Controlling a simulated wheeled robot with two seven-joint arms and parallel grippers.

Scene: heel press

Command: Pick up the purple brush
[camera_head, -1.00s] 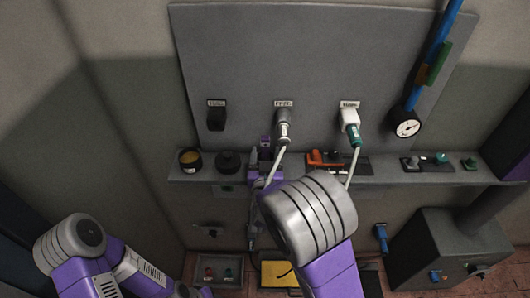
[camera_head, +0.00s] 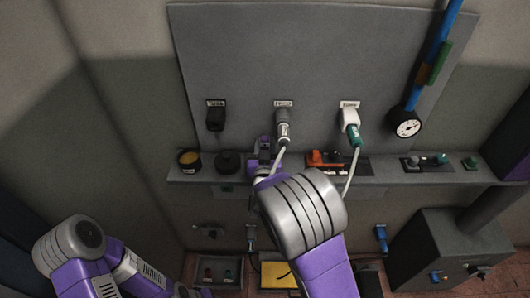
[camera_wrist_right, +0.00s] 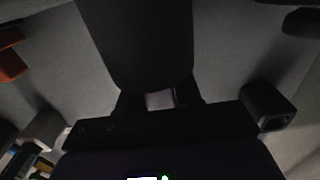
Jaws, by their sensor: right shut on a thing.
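My right gripper (camera_head: 264,165) is at the shelf, left of the orange-handled item, partly hidden by my own forearm. In the right wrist view its dark fingers (camera_wrist_right: 160,100) are shut on a small pale purplish piece, which I take as part of the purple brush (camera_wrist_right: 160,98). A large dark block stands just beyond the fingers there; the dim picture does not show whether it belongs to the brush. In the head view a small purple bit (camera_head: 265,142) shows at the gripper's tip. My left arm is at the lower left; its gripper cannot be made out.
A yellow pad (camera_head: 279,274) lies below, and a dark box (camera_head: 440,250) stands right.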

